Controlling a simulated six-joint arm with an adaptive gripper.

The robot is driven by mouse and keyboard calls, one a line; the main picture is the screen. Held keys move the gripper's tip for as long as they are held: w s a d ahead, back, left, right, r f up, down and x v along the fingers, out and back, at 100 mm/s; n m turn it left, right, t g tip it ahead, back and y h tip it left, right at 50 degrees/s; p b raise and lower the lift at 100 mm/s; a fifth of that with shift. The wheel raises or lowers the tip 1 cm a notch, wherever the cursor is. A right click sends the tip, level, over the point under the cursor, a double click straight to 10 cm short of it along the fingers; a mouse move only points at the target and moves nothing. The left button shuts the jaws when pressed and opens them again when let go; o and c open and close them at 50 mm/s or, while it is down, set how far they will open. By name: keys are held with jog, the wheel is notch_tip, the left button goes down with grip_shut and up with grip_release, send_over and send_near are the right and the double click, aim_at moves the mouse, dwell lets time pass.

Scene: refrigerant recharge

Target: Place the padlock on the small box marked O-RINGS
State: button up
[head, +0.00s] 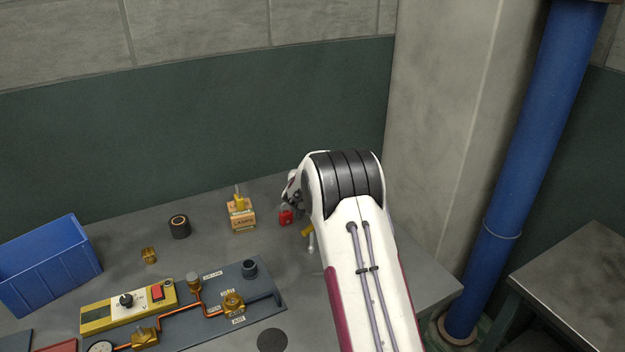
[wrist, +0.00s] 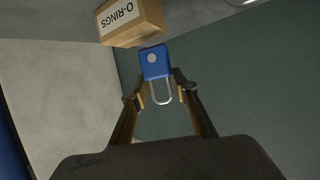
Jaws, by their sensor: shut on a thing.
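The padlock (wrist: 155,64) has a blue body with a pale round spot and a silver shackle. My gripper (wrist: 160,90) is shut on it in the wrist view, with one finger on each side. The small tan box marked O-RINGS (wrist: 129,22) shows upside down at the top of the wrist view, partly cut off. The padlock's body is near the box's edge in that picture; I cannot tell whether they touch. In the head view my arm covers the padlock and most of the gripper, and I cannot pick out the O-RINGS box.
A small box with a brass part on top (head: 242,217) stands on the grey table, its label too small to read. A red item (head: 286,217) is beside my arm. A black ring (head: 179,226), blue bin (head: 45,268) and pipe fixture (head: 190,308) lie further left.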

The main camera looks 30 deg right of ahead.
jog(key=shift+f, duration=0.95)
jog(key=shift+f, duration=0.15)
jog(key=o, duration=1.2)
jog(key=shift+s+a+r, duration=0.3)
jog(key=shift+s+r, duration=0.1)
jog(key=shift+s, duration=0.1)
jog(key=shift+v, duration=5.35)
jog(key=shift+f, duration=0.1)
